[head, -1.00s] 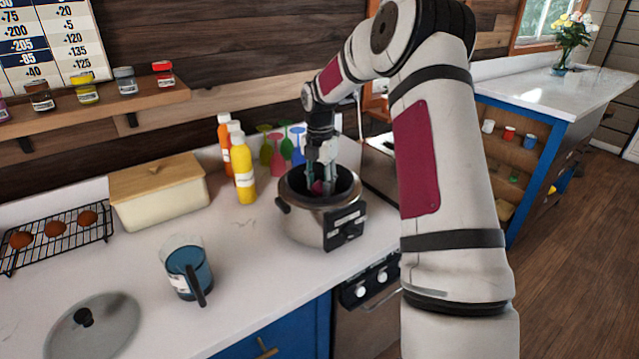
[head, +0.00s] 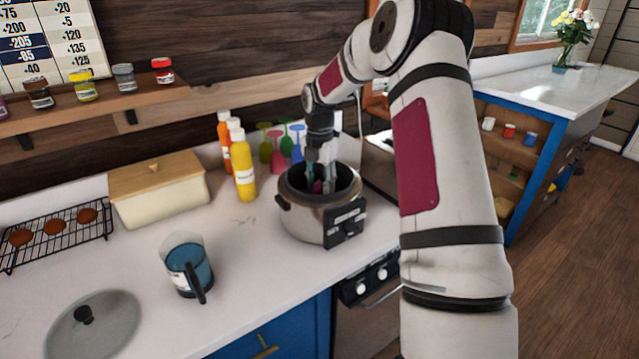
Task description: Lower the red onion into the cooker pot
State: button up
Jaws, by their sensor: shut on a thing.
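The cooker pot (head: 305,222) is a silver pot with a dark inside and a black control panel, standing open on the white counter. My gripper (head: 318,184) points down into the pot's mouth, with its fingertips below the rim level. It is shut on the red onion (head: 317,187), a small purple-red patch between the fingers. The onion is inside the pot's opening; its lower side and any contact with the pot floor are hidden.
A glass lid (head: 108,322) lies at the front left. A blue-filled jug (head: 188,268), a bread box (head: 160,197) and sauce bottles (head: 244,172) stand left of the pot. Coloured glasses (head: 277,155) stand behind it. A dark-sided appliance (head: 380,165) is close on its right.

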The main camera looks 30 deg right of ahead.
jog(key=shift+f, duration=1.95)
dwell(1.0)
jog(key=o, duration=1.2)
notch_tip(320, 180, up, 12)
jog(key=shift+a+r, duration=0.1)
